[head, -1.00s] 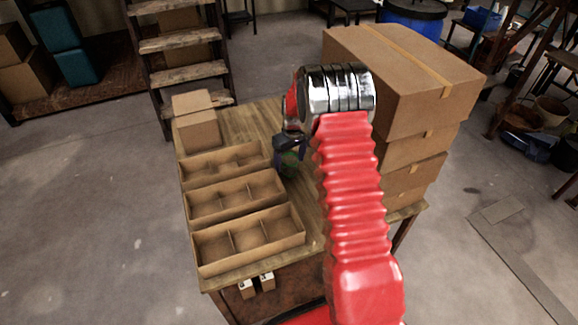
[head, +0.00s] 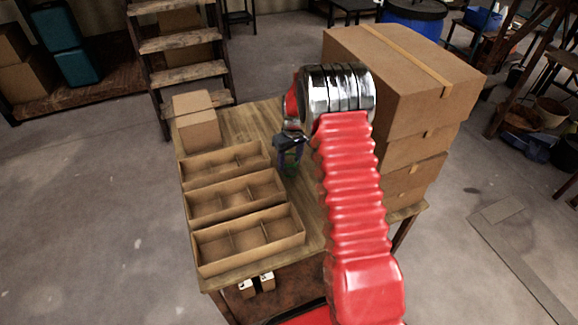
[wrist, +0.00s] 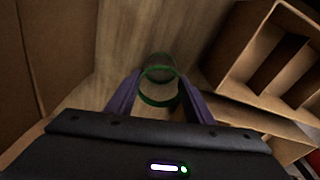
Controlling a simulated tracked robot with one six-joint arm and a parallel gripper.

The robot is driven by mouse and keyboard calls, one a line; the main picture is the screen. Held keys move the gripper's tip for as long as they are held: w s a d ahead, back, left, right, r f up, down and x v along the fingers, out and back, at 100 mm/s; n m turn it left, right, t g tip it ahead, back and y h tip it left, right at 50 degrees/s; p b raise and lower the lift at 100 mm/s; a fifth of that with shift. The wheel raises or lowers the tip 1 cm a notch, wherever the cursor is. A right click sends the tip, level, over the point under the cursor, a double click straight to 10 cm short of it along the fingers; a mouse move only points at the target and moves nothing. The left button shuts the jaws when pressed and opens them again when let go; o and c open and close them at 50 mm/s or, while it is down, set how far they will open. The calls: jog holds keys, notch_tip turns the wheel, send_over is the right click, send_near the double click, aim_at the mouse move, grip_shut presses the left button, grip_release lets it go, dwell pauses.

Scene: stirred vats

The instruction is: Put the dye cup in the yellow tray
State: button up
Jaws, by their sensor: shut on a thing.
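The dye cup (wrist: 160,99) shows in the wrist view as a small round vessel with a green ring. It sits between the two purple fingers of my gripper (wrist: 160,92), which is shut on it. In the head view my gripper (head: 288,158) points down over the wooden table, right of the trays. Only a small green bit of the cup shows there, and most of it is hidden by the fingers. I see no clearly yellow tray; three tan divided trays stand on the table: near (head: 285,256), middle (head: 233,216) and far (head: 224,177).
A stack of cardboard boxes (head: 385,95) rises close on the right of my arm. Smaller boxes (head: 198,130) stand at the table's far left. A strip of bare table (head: 312,215) runs between the trays and my arm. Small boxes (head: 256,284) sit on a lower shelf.

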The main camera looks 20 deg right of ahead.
aim_at(290, 158)
jog(key=shift+c, duration=0.5)
notch_tip(290, 158, up, 10)
jog(key=shift+f, duration=0.2)
jog(key=shift+r, duration=0.2)
dwell(0.4)
